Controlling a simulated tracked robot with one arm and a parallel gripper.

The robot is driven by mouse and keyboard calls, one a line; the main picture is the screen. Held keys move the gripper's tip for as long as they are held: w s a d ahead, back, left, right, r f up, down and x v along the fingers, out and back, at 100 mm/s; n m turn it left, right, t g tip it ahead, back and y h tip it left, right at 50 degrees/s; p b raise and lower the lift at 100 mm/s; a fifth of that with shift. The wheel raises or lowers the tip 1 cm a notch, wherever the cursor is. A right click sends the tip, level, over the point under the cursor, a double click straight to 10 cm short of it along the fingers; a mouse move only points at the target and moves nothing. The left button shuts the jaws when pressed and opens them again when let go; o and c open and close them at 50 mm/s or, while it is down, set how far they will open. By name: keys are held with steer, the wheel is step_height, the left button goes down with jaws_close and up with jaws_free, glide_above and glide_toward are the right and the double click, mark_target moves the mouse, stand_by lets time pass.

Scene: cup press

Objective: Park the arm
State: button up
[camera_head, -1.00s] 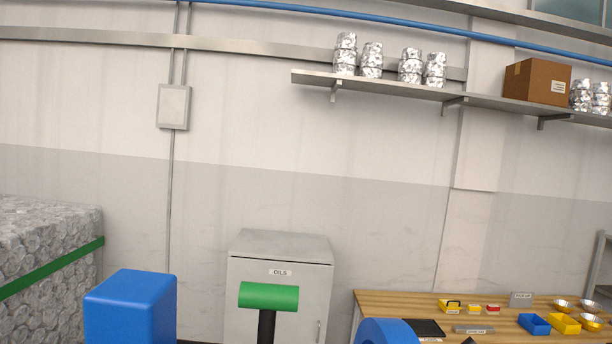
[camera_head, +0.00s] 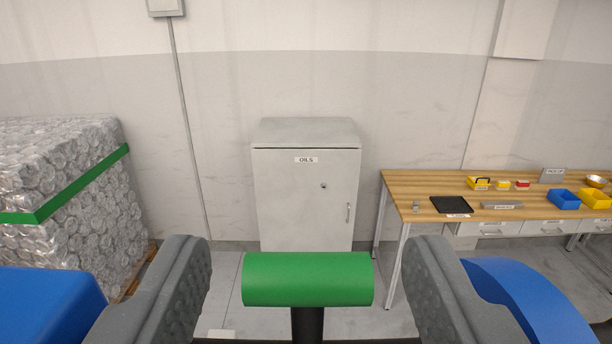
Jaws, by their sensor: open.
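My gripper (camera_head: 308,285) shows at the bottom of the view with its two grey ridged fingers wide apart, open. A green cylinder (camera_head: 308,279) on a dark post shows between the fingers in the picture. The fingers do not touch it; a gap shows on each side. I cannot tell whether it stands between the fingertips or farther off. The lower part of the post is cut off by the frame.
A grey cabinet marked OILS (camera_head: 306,195) stands against the wall. A wooden workbench (camera_head: 400,184) with bins and small parts is at right. A strapped stack of crushed cans (camera_head: 75,205) is at left. Grey floor shows between them.

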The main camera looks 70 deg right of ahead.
steer(key=shift+x, duration=1.05)
